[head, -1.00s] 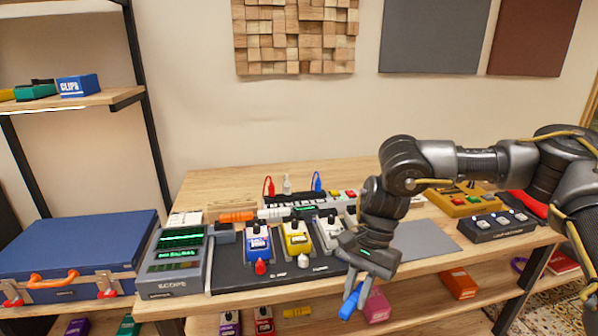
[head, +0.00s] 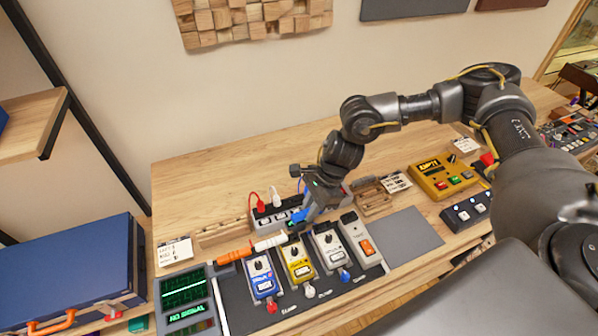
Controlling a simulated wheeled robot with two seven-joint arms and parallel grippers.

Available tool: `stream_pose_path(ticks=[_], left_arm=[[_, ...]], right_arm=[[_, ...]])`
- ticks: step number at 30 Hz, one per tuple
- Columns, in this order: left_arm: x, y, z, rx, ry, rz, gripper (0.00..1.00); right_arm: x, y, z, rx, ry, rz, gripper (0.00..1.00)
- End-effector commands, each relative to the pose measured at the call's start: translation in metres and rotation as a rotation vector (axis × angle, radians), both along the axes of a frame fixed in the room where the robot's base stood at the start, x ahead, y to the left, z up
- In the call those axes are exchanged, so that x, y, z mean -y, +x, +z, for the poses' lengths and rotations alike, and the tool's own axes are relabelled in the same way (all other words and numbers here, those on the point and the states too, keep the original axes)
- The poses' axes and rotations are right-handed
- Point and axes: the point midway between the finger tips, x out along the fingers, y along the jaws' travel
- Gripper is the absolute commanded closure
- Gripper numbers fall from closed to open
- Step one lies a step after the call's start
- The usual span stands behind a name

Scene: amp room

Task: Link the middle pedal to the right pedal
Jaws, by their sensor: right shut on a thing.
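A row of pedals lies on the dark pedalboard (head: 236,306): a blue pedal (head: 263,279), a yellow pedal (head: 298,263), a pale grey pedal (head: 330,246) and, at the right end, a grey pedal with an orange switch (head: 361,241). An orange cable piece (head: 234,256) and a white one (head: 270,243) lie behind the blue and yellow pedals. My right gripper (head: 299,218) is shut on a small blue patch cable (head: 297,215) just behind the yellow and pale grey pedals. The gripper partly hides the cable's ends; I cannot tell whether they touch a pedal. My left gripper is out of view.
A power strip (head: 268,216) with red and white plugs stands behind. A scope (head: 187,297) and blue case (head: 75,268) are at left. A yellow box (head: 440,178), a black footswitch (head: 467,210) and a grey mat (head: 418,232) are at right.

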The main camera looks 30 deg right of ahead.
Motion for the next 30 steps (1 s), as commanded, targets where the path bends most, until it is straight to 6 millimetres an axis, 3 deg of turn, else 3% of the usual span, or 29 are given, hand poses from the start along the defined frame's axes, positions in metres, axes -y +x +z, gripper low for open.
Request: stream_pose_path(ticks=[14,30], left_arm=[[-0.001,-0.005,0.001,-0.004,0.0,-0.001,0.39],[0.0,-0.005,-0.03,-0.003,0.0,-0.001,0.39]], right_arm=[[0.001,-0.001,-0.003,-0.001,0.0,-0.02,1.0],[0.001,-0.001,-0.054,-0.002,0.0,-0.021,1.0]])
